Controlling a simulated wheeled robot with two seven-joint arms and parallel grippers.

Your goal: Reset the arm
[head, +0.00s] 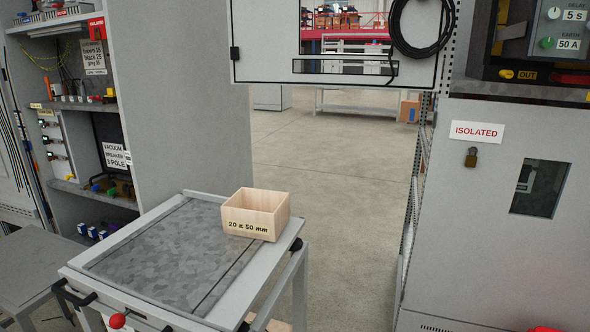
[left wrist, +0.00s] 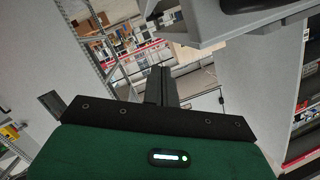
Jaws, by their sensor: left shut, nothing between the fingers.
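My left gripper (left wrist: 162,84) shows in the left wrist view, with a green body, a black plate and dark fingers. The fingers are together and nothing is between them. Neither of my grippers shows in the head view, and my right gripper is in no view. In the left wrist view a grey panel or table edge (left wrist: 222,22) is above and to the right of the fingers; I cannot tell the distance between them.
A grey trolley (head: 150,255) bears an open wooden box (head: 257,213) labelled "20 x 50 mm". A shelf cabinet (head: 190,90) stands behind at left. A grey cabinet (head: 480,230) with an "ISOLATED" sign (head: 477,132) and padlock (head: 471,157) stands at right. Open floor (head: 330,170) lies between.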

